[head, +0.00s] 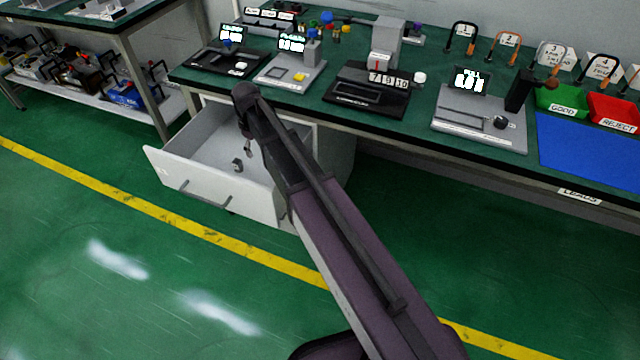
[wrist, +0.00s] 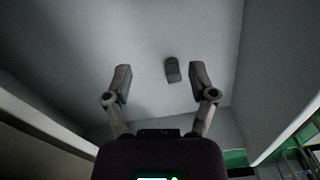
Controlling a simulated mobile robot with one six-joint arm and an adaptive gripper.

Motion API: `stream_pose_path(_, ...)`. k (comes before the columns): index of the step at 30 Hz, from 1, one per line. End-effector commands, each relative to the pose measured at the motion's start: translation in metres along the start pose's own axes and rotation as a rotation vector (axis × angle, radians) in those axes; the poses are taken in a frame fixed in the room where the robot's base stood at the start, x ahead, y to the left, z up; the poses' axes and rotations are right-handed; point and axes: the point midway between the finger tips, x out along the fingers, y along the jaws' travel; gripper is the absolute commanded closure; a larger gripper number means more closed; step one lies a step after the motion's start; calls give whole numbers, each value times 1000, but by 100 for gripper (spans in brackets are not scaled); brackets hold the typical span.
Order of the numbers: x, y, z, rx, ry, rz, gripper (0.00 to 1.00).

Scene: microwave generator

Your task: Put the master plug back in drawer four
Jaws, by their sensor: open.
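A white drawer (head: 165,165) is pulled open under the green workbench; I cannot read a number on it. A small dark grey piece, likely the master plug (head: 237,165), lies on the drawer floor. It also shows in the wrist view (wrist: 173,70), just beyond and between the fingertips, closer to the right finger. My gripper (head: 248,150) is inside the drawer space, partly hidden by my arm. In the wrist view my gripper (wrist: 162,82) has its two fingers spread apart with nothing between them.
The green bench top (head: 425,130) above the drawer holds several instruments, including a black gauge stand (head: 365,100). A green bin (head: 560,100), a red bin (head: 612,112) and a blue mat (head: 590,150) lie at the right. The floor in front is clear.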

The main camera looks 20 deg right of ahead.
Motion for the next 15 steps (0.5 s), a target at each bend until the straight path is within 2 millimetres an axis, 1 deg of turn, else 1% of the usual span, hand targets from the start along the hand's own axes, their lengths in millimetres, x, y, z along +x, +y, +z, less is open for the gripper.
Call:
stream_pose_path(1, 0, 0, 33, 56, 0, 0, 27)
stream_pose_path(6, 0, 4, 109, 254, -1, -1, 27)
stream_pose_path(12, 0, 0, 187, 468, -1, -2, 27)
stream_pose_path(15, 0, -3, 217, 556, -1, -2, 27)
